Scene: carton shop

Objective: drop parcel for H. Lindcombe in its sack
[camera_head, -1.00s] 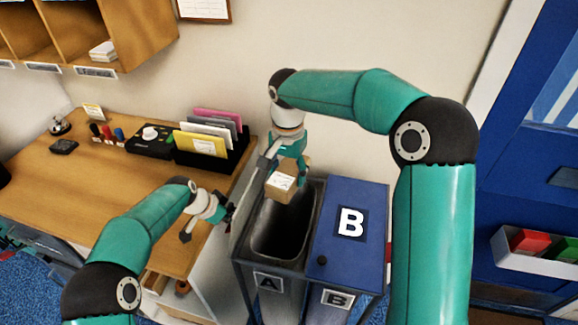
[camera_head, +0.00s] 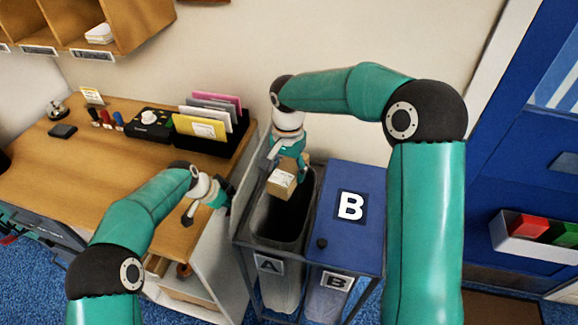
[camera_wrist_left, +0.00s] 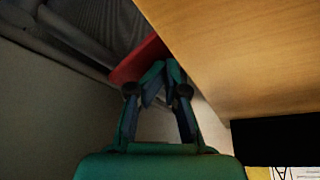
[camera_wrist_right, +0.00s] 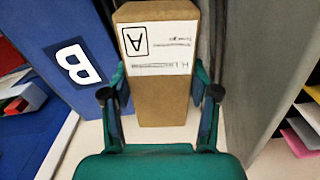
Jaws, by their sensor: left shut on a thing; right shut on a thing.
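The parcel (camera_head: 281,180) is a small brown box with a white label, held by my right gripper (camera_head: 284,165) over the open mouth of sack A (camera_head: 285,236). In the right wrist view the parcel (camera_wrist_right: 162,105) sits between the fingers, its label showing a boxed A and a partly legible name starting with H. The raised lid (camera_head: 242,190) of sack A stands upright at the left of the mouth. The exact grip point is hidden.
Sack B beside it is covered by a blue lid (camera_head: 350,180) with a black knob. The wooden desk (camera_head: 110,165) on the left carries an envelope rack (camera_head: 212,140) close to the raised lid. The wall is close behind the sacks.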

